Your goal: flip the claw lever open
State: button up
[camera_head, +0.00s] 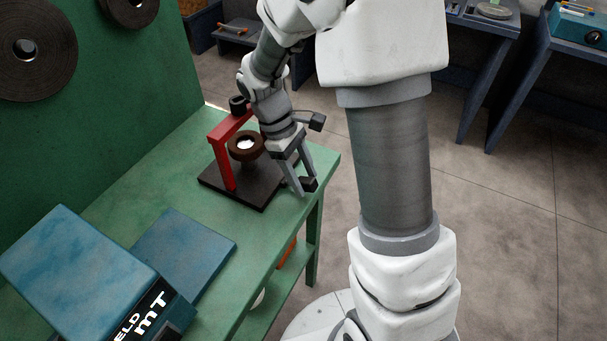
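A small bench device with a red upright frame (229,155) stands on a dark base plate (232,187) on the green table. A dark brown ring-shaped part (246,146) with a bright centre sits beside the red frame, above the plate. I cannot make out which part is the claw lever; my arm covers part of the device's right side. My gripper (304,188) points down just right of the base plate, near the table's right edge. Its two grey fingers look apart, with a dark block at the tips. I see nothing held between them.
The green table (190,201) carries a blue box-shaped machine (88,265) and a flat blue panel (183,250) at the front left. A green wall (120,100) with dark discs rises behind. Other benches (560,50) stand at the back right; the floor between is clear.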

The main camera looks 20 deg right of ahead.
jog(key=shift+r, duration=0.1)
jog(key=p+v, duration=0.2)
jog(key=v, duration=1.5)
jog(key=shift+r, duration=0.15)
